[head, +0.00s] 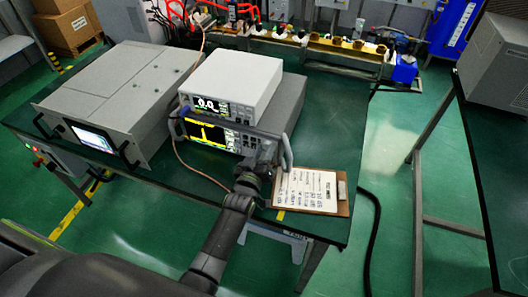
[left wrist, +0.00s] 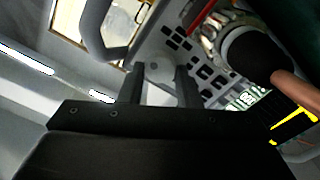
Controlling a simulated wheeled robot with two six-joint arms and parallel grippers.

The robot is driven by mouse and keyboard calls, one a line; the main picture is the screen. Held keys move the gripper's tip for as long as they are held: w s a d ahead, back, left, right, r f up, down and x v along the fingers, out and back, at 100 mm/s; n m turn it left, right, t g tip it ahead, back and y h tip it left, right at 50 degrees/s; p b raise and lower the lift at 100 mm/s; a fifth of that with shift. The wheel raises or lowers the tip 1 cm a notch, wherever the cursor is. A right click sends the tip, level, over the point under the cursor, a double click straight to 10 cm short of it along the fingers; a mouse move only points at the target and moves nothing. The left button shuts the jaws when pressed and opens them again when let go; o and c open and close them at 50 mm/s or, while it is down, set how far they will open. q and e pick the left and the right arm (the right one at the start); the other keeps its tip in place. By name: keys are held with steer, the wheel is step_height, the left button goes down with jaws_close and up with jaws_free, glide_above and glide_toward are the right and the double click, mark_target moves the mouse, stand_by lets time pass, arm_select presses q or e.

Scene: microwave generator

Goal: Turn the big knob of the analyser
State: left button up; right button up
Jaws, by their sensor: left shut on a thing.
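The analyser (head: 205,133) stands on the green table under a white meter, with a yellow trace on its screen. My left gripper (head: 262,160) is at the right end of its front panel and hides the knob in the head view. In the left wrist view the two dark fingers of my left gripper (left wrist: 160,85) stand on either side of the grey big knob (left wrist: 155,68) and are shut on it. Panel buttons show to the right of the fingers. My right gripper is not in view.
A handle (left wrist: 98,30) sticks out close to my fingers. A connector (left wrist: 255,50) with a copper-coloured cable is also on the panel. A clipboard (head: 312,190) lies just right of my gripper. A large grey unit (head: 120,95) stands at the left.

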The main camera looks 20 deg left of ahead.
arm_select(q)
steer(key=m+b, duration=0.1)
steer(key=m, duration=0.4)
steer(key=shift+d+m, duration=0.1)
steer(key=shift+m, duration=2.4)
steer(key=o, duration=1)
